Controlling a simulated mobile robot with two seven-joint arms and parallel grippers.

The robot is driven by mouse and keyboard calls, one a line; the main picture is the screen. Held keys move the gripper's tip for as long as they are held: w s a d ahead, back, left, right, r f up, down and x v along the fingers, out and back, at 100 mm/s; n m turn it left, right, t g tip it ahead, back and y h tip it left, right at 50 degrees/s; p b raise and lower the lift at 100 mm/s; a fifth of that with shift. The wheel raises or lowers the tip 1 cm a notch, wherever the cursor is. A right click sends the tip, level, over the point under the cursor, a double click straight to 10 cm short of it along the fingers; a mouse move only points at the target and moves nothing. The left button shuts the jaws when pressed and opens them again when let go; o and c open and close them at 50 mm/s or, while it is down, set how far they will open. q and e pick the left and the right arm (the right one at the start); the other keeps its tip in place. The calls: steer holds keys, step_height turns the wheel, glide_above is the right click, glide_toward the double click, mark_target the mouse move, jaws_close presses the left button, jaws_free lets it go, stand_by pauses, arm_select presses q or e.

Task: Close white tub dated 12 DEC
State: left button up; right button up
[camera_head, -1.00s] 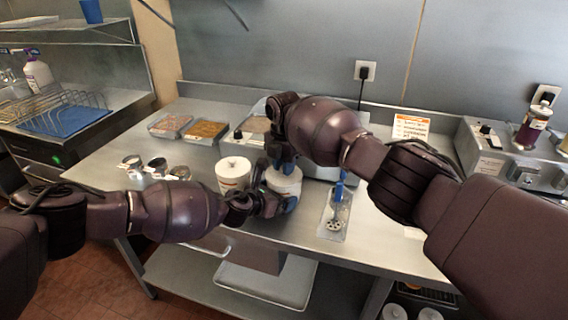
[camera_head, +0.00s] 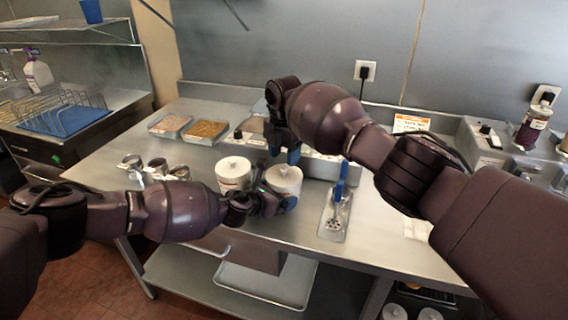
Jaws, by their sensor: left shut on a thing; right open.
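Two white tubs with lids stand side by side on the steel counter. The left white tub (camera_head: 233,171) has a round knobbed lid and a label with orange on its front; its date is too small to read. The right white tub (camera_head: 285,178) also has a lid on top, and its lower part is hidden by my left gripper. My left gripper (camera_head: 275,203) is shut on the right tub, low on its side. My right gripper (camera_head: 284,152) is open just above and behind the right tub's lid, apart from it.
A tray with a blue-handled utensil (camera_head: 337,208) lies to the right. Metal cups (camera_head: 156,168) stand at left, with two food trays (camera_head: 188,129) behind them. A machine with a spray or sauce bottle (camera_head: 533,125) is at far right. The counter's front edge is close.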

step_height(320, 180, up, 8)
stand_by(0.4)
arm_select(q)
steer(key=o, duration=0.9)
steer(key=shift+s+a+r, duration=0.25)
steer(key=shift+s+a, duration=0.1)
steer(key=p+v, duration=0.2)
steer(key=v, duration=0.6)
steer(key=shift+s+a, duration=0.15)
steer(key=shift+s, duration=0.05)
steer(key=shift+s+a+r, duration=0.3)
steer(key=shift+s+a, duration=0.05)
steer(key=shift+s, duration=0.1)
arm_select(e)
steer(key=shift+r, duration=1.55)
